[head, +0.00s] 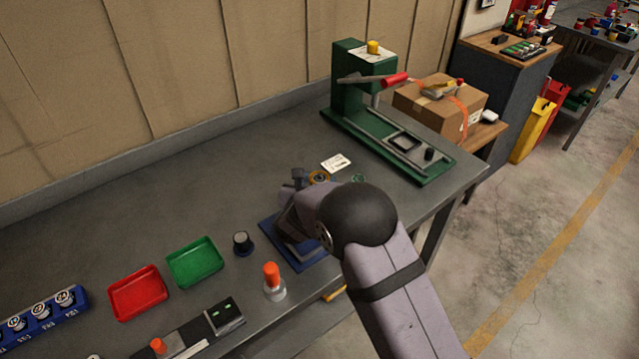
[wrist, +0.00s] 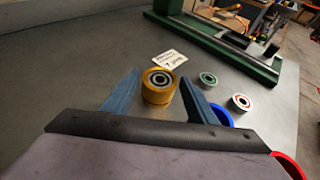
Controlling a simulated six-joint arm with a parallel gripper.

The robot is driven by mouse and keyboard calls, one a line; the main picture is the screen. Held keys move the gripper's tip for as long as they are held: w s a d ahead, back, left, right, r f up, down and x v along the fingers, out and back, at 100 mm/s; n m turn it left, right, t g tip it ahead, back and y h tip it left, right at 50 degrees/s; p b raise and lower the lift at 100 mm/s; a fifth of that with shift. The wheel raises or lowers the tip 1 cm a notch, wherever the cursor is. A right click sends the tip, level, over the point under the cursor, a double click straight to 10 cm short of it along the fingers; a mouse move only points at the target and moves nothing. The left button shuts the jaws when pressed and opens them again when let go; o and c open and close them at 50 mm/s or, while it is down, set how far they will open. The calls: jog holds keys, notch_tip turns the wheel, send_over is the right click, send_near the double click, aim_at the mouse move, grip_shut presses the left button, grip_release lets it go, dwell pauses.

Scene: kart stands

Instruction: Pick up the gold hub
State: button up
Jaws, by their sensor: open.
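The gold hub (wrist: 158,93) stands on the grey bench in the wrist view, a short yellow cylinder with a dark bearing and centre hole on top. In the head view the gold hub (head: 318,176) is partly hidden behind my wrist. My gripper (wrist: 160,76) is open, with one blue finger on each side of the hub in the wrist picture. The right finger looks close to the hub; I cannot tell whether it touches. In the head view my gripper (head: 299,180) is mostly hidden by my own arm.
A white card (wrist: 170,60) lies behind the hub. A green-ringed part (wrist: 208,78) and a red-ringed part (wrist: 241,101) stand to its right. A green press (head: 420,165) stands at the back right. Red (head: 138,312) and green (head: 195,280) trays lie left.

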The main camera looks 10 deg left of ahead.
jog(key=shift+c, duration=0.4)
jog(key=c, duration=1)
jog(key=shift+r, duration=0.1)
notch_tip(320, 180, up, 8)
jog(key=shift+r+b, duration=0.2)
jog(key=shift+b, duration=0.5)
jog(key=shift+r, duration=0.85)
